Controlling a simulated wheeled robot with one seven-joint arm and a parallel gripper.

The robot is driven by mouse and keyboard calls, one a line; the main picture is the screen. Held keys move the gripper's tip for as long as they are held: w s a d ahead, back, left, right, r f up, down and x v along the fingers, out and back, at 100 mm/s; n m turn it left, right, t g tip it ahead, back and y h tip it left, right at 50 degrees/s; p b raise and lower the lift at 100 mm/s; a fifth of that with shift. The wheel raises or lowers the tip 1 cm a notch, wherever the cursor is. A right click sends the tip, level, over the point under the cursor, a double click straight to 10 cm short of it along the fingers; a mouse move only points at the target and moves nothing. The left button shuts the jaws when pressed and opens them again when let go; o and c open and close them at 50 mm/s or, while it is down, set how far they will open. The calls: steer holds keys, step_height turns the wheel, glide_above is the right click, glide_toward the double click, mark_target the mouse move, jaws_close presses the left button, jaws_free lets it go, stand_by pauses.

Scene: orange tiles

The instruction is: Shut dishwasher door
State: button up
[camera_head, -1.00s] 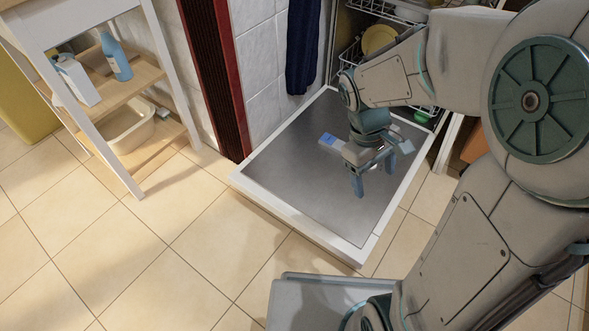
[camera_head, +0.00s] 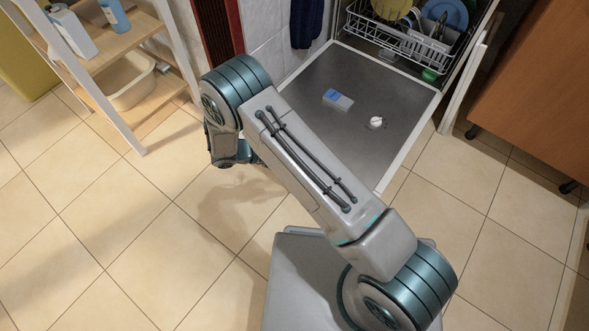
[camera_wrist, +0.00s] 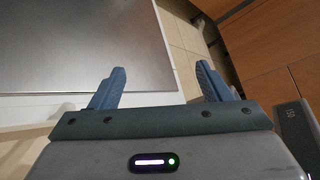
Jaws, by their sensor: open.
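The dishwasher door (camera_head: 350,70) lies folded down open in the head view, its steel inner face up with a white rim. A blue-and-white piece (camera_head: 338,100) and a small round white piece (camera_head: 376,122) show on that face. The lower rack (camera_head: 400,45) with dishes is inside the dishwasher behind it. In the wrist view my gripper (camera_wrist: 161,68) is open and empty, with two blue fingers apart. The door's steel face and white rim (camera_wrist: 80,45) appear beyond the left finger; I see no clear contact. In the head view my arm hides the door's near left part, and my fingers are not distinguishable.
A white-framed shelf (camera_head: 92,110) with bottles and a basin stands at the left. A wooden cabinet (camera_head: 535,90) stands at the right. A dark blue cloth (camera_head: 307,22) hangs by the tiled wall. Tiled floor (camera_head: 110,240) is clear at the front left.

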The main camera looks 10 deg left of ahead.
steer(key=s+a+f+n+t+y, duration=0.1)
steer(key=s+a+f+n+t, duration=0.15)
steer(key=f+n, duration=0.3)
steer(key=s+a+f+n+t+y, duration=0.25)
steer(key=f+n+t, duration=0.2)
steer(key=f, duration=0.25)
steer(key=s+a+f+n+t+y, duration=0.1)
steer(key=s+a+f+n+t, duration=0.15)
steer(key=f+n, duration=0.3)
steer(key=shift+t, duration=0.35)
steer(key=b+x, duration=0.1)
steer(key=x, duration=0.3)
steer(key=b+x, duration=0.1)
steer(key=x, duration=0.4)
steer(key=b+x, duration=0.1)
steer(key=x, duration=0.3)
steer(key=shift+w+d+f, duration=0.1)
steer(key=shift+d+f, duration=0.25)
steer(key=shift+d, duration=0.1)
steer(key=c, duration=1.2)
steer(key=shift+r, duration=0.1)
steer(key=shift+c, duration=0.2)
